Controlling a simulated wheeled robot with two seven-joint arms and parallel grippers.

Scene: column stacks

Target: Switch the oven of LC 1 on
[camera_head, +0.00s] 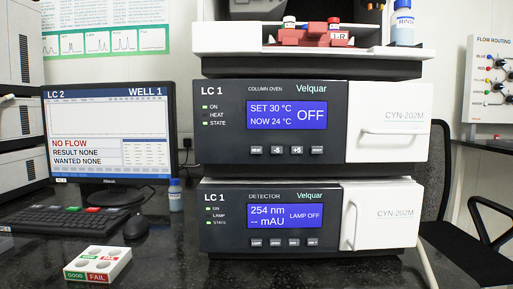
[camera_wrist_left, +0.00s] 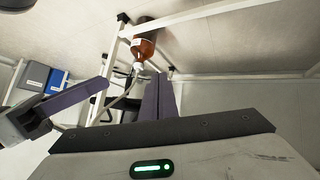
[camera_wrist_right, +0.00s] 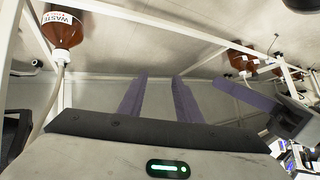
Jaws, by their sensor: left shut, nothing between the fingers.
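The LC 1 column oven (camera_head: 222,152) stands in the middle of the head view, with a black front and a white door at right. Its blue display (camera_head: 290,115) reads SET 30 °C, NOW 24 °C and OFF. The HEAT button (camera_head: 256,150) is leftmost in the row below. The ON and STATE lights look green; the HEAT light is dark. Neither gripper shows in the head view. My left gripper (camera_wrist_left: 158,90) is shut and empty in the left wrist view. My right gripper (camera_wrist_right: 158,90) is open and empty in the right wrist view, away from the oven.
The LC 1 detector (camera_head: 225,240) sits below the oven, showing LAMP OFF. A white tray (camera_head: 235,44) with vials is above. A monitor (camera_head: 110,185), keyboard (camera_head: 70,224), small bottle (camera_head: 176,200) and sample block (camera_head: 97,263) are at left. A chair (camera_head: 440,205) is at right.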

